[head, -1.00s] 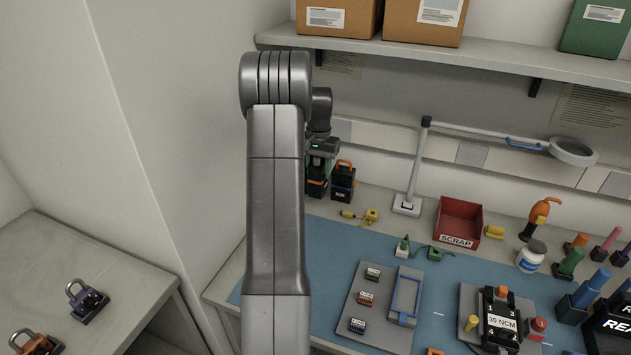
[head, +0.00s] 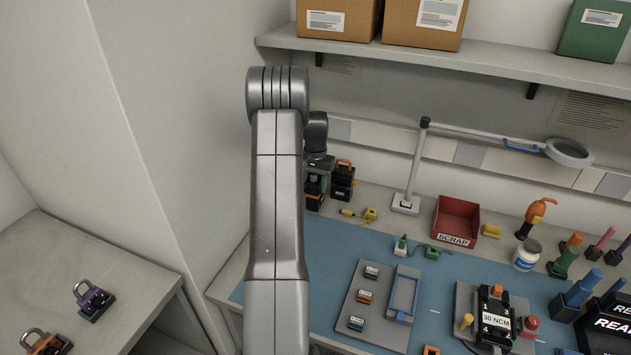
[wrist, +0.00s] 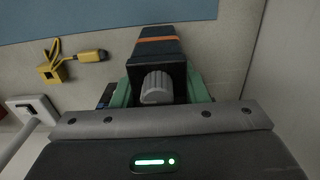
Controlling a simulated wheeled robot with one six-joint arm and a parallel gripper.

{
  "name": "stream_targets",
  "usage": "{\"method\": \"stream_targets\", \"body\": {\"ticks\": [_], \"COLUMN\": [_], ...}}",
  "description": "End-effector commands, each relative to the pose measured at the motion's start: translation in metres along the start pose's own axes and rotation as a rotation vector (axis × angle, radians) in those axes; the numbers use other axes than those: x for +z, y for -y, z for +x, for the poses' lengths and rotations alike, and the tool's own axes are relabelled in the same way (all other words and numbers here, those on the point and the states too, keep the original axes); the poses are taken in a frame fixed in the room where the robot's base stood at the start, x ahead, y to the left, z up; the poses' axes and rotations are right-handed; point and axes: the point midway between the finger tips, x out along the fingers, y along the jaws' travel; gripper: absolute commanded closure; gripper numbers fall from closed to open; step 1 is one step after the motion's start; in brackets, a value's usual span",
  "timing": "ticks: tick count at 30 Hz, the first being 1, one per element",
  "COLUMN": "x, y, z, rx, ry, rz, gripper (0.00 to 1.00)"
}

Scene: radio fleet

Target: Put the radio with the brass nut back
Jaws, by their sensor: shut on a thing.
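My gripper (wrist: 160,97) is shut on a dark radio (wrist: 158,48) with an orange band. In the wrist view a ribbed grey knob on the radio's end faces the camera, between the green fingers. In the head view the held radio (head: 313,196) is at the back left of the bench, just left of a black block with an orange handle (head: 342,182). My arm hides part of this area. I cannot tell whether the radio touches the bench. No brass nut can be made out on it.
A yellow cable tool (head: 368,214), a lamp base (head: 405,203) and a red scrap bin (head: 454,240) stand to the right. The wall is close on the left. A blue mat (head: 335,250) lies in front, with a parts tray (head: 385,335) and a 30 NCM fixture (head: 496,322).

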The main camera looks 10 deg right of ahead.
Motion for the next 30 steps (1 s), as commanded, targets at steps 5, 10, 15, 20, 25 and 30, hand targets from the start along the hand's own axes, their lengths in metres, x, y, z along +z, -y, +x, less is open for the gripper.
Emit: {"method": "stream_targets", "body": {"ticks": [5,10,15,20,25,30], "x": [0.000,0.000,0.000,0.000,0.000,0.000], "y": [0.000,0.000,0.000,0.000,0.000,0.000], "z": [0.000,0.006,0.011,0.010,0.010,0.003], "rx": [0.000,0.000,0.000,0.000,0.000,0.000], "ry": [-0.001,-0.001,-0.001,0.000,0.000,0.000], "rz": [0.000,0.000,0.000,0.000,0.000,0.000], "gripper": [0.92,0.92,0.92,0.38,0.38,0.38]}}
